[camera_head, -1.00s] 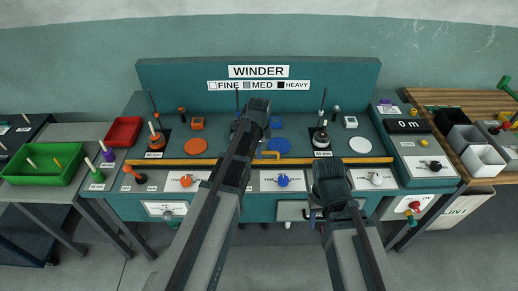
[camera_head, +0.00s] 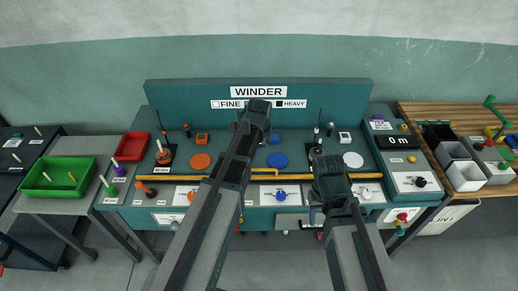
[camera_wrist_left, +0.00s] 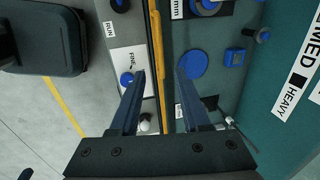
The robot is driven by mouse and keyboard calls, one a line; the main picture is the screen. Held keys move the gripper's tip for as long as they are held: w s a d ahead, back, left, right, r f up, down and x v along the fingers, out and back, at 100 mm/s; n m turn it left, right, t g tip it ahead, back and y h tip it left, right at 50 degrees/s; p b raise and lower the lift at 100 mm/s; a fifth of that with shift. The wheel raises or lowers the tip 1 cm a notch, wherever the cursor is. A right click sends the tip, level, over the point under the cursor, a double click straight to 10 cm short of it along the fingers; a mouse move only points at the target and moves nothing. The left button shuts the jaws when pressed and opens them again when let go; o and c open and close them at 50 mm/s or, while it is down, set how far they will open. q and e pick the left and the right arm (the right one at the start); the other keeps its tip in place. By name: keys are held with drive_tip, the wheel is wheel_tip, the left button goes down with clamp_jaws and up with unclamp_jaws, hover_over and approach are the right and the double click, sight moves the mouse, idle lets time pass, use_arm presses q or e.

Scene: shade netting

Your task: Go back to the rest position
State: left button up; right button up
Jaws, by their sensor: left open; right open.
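There, the bench's yellow bar, a blue disc (camera_wrist_left: 192,64) and a blue knob (camera_wrist_left: 127,78) lie beyond the fingers. My right gripper (camera_head: 327,168) is shorter in reach, over the right half of the bench front. It holds nothing that I can see. Its fingertips are small and dark in the head view.
The bench carries an orange disc (camera_head: 200,162), a white disc (camera_head: 353,160) and a yellow bar (camera_head: 284,177). A green tray (camera_head: 83,163) and red tray (camera_head: 131,147) stand left. Grey floor lies in front.

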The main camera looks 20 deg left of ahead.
use_arm(q)
drive_tip(key=shift+s+r, duration=0.1)
drive_tip(key=shift+r, duration=0.35)
drive_tip(key=s+d+f+n+g+b, duration=0.1)
drive_tip(key=s+d+n, duration=0.4)
drive_tip(key=s, duration=0.5)
drive_tip(key=s+d+f+n+g+b, duration=0.1)
drive_tip(key=s+d+n, duration=0.5)
drive_tip(key=s, duration=0.4)
drive_tip(key=shift+s+d+f+g+y, duration=0.3)
drive_tip(key=shift+s+d+y, duration=0.1)
drive_tip(key=shift+d, duration=0.45)
